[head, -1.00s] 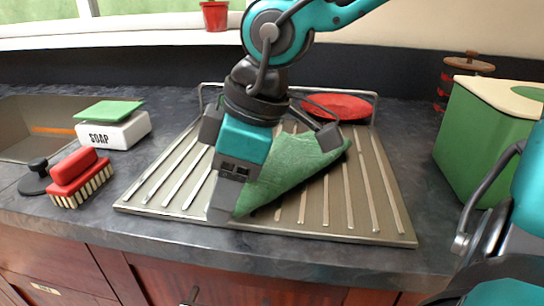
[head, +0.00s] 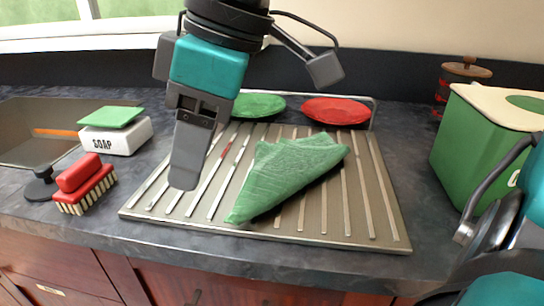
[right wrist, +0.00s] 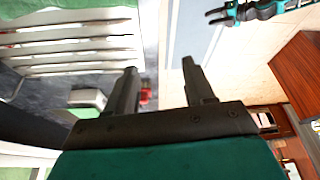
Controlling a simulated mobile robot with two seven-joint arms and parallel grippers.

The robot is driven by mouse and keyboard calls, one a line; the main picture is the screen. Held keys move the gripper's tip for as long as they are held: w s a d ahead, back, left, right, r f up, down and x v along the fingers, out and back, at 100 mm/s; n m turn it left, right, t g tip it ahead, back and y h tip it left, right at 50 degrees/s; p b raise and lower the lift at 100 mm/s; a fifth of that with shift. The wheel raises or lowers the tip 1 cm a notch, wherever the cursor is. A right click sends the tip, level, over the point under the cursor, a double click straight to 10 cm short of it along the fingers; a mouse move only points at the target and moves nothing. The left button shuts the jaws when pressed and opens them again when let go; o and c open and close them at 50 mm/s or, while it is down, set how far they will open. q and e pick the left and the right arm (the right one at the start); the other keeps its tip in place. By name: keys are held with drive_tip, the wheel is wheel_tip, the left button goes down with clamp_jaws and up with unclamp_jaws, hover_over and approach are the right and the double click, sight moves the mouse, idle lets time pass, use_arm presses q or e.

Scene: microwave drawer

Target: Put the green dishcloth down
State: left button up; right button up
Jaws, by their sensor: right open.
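The green dishcloth (head: 290,170) lies folded in a wedge shape on the ridged metal draining board (head: 150,210) in the head view. My right gripper (head: 255,125) is open and empty, above and to the left of the cloth, with its fingers wide apart and clear of it. In the right wrist view its two fingers (right wrist: 159,68) have nothing between them. The cloth's edge may show at the top left of that view, but I cannot tell. A small dark two-pronged end, likely my left gripper (right wrist: 232,14), shows at the top of the right wrist view.
A green plate (head: 258,105) and a red plate (head: 336,110) are at the board's back. A soap block (head: 115,136) with a green sponge (head: 112,114) and a red brush (head: 82,180) are left, near the sink (head: 40,115). A green bin (head: 475,140) stands right.

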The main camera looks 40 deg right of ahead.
drive_tip(key=shift+d+r, duration=0.1)
drive_tip(key=shift+c, duration=1.2)
drive_tip(key=shift+w+d, duration=0.15)
drive_tip(key=shift+d, duration=0.1)
drive_tip(key=shift+c, duration=0.8)
drive_tip(key=w+d+f, duration=0.1)
drive_tip(key=d, duration=0.2)
drive_tip(key=w+d+f, duration=0.1)
drive_tip(key=d, duration=0.2)
drive_tip(key=w+d+f, duration=0.1)
drive_tip(key=d, duration=0.2)
drive_tip(key=shift+w+d+f, duration=0.25)
drive_tip(key=shift+w+f, duration=0.05)
drive_tip(key=shift+f, duration=0.05)
clamp_jaws()
drive_tip(key=shift+d+f, duration=0.2)
drive_tip(key=shift+f, duration=0.35)
drive_tip(key=shift+d+f, duration=0.15)
drive_tip(key=shift+f, duration=0.35)
drive_tip(key=shift+w+f, duration=0.1)
drive_tip(key=shift+f, duration=0.4)
drive_tip(key=shift+a, duration=0.1)
